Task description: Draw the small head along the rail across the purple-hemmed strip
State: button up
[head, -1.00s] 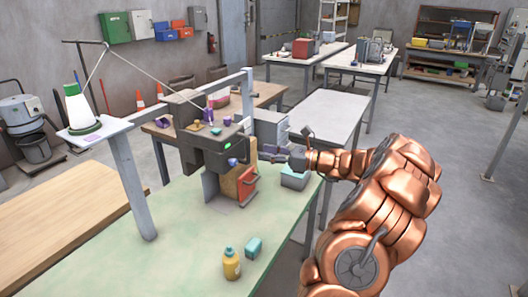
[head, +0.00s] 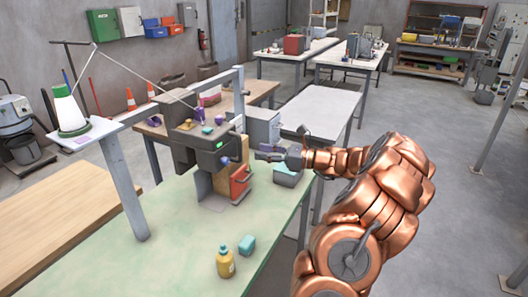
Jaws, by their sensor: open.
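A dark grey machine head (head: 200,146) stands over the green table, with a lit green spot and small purple and teal parts on it. I cannot tell which part is the small head on the rail. A purple-hemmed strip cannot be made out at this size. A tan board (head: 221,181) and a red-orange box-like part (head: 240,180) are below the machine head. My gripper (head: 262,153) reaches in from the right, just right of the machine head. Its fingers are open, point left and appear empty; I cannot tell whether they touch anything.
A white thread cone (head: 66,108) stands on a raised shelf at left, its thread running to the machine. A grey post (head: 124,190) holds up the shelf. A yellow bottle (head: 225,262) and teal block (head: 246,245) stand on the green table (head: 165,245). A grey bin (head: 287,177) is below my gripper.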

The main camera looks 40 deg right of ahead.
aim_at(240, 158)
jog(key=shift+w+a+r+m+b, duration=0.1)
jog(key=shift+w+a+m+b, duration=1)
jog(key=shift+m, duration=4.9)
jog(key=shift+w+a+r+m+b, duration=0.15)
jog(key=shift+w+m+b, duration=1.65)
jog(key=shift+m, duration=4.2)
jog(key=shift+w+a+r+m+b, duration=0.1)
jog(key=shift+w+a+m+b, duration=1.3)
jog(key=shift+m, duration=4.6)
jog(key=shift+s+d+b, duration=0.3)
jog(key=shift+d+b, duration=0.2)
jog(key=shift+d, duration=0.2)
jog(key=shift+c, duration=0.3)
